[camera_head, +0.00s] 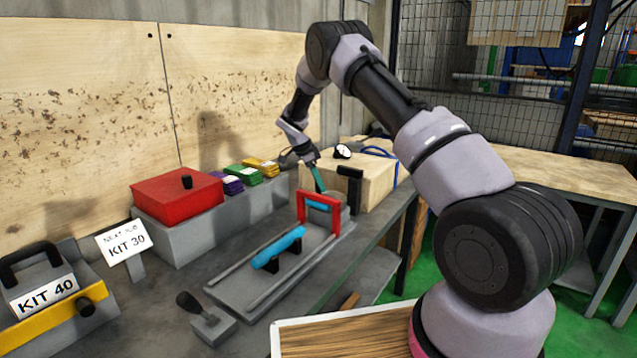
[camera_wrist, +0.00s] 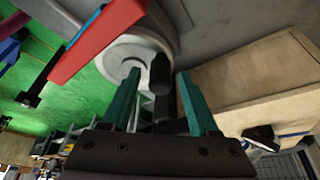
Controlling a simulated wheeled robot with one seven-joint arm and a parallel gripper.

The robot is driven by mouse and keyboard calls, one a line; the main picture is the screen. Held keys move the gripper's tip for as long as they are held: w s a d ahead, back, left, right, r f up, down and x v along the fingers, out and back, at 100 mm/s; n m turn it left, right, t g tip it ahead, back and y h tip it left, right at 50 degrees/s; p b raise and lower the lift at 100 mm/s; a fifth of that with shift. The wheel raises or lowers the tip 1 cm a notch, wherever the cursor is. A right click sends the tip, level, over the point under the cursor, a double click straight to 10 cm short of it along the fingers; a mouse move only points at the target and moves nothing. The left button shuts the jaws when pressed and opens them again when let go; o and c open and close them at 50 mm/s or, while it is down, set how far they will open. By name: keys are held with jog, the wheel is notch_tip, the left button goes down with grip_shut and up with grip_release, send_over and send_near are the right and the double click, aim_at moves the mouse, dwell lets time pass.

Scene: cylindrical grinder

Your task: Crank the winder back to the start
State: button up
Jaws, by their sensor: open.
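The winder shows in the wrist view as a pale grey round wheel (camera_wrist: 118,58) with a black crank handle (camera_wrist: 160,74) standing out from it. My gripper (camera_wrist: 159,76) has two teal fingers, open, one on each side of the black handle; I cannot tell whether either finger touches it. In the head view my gripper (camera_head: 318,181) points down at the far end of the grey slide bed (camera_head: 265,312), just behind a red frame (camera_head: 303,205). The winder wheel is mostly hidden there by the frame and gripper.
A blue cylinder (camera_head: 278,248) rests on black supports on the bed. A wooden box (camera_head: 372,180) stands close right of the gripper. A red block (camera_head: 177,192), coloured packets (camera_head: 243,175) and a KIT 30 sign (camera_head: 123,241) stand left. A wood-topped tray (camera_head: 350,340) lies in front.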

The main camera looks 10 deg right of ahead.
grip_shut()
jog(key=shift+a+r, duration=0.1)
jog(key=n, duration=0.1)
jog(key=s+n+t, duration=0.1)
jog(key=shift+a+n, duration=0.35)
jog(key=shift+n, duration=0.05)
jog(key=n, duration=0.1)
jog(key=n+t, duration=0.1)
jog(key=s+n, duration=0.1)
jog(key=shift+s+a+n+y, duration=0.1)
jog(key=shift+a+n+y, duration=0.2)
jog(key=n, duration=0.1)
jog(key=s+n+t, duration=0.1)
jog(key=shift+a+n+y, duration=0.1)
jog(key=shift+n+y, duration=0.2)
jog(key=shift+y, duration=0.1)
jog(key=shift+s+n+t+y, duration=0.2)
jog(key=shift+s+n+y, duration=0.15)
jog(key=shift+n, duration=0.5)
jog(key=shift+s+n+t+y, duration=0.25)
jog(key=shift+s+n, duration=0.1)
jog(key=shift+n, duration=0.5)
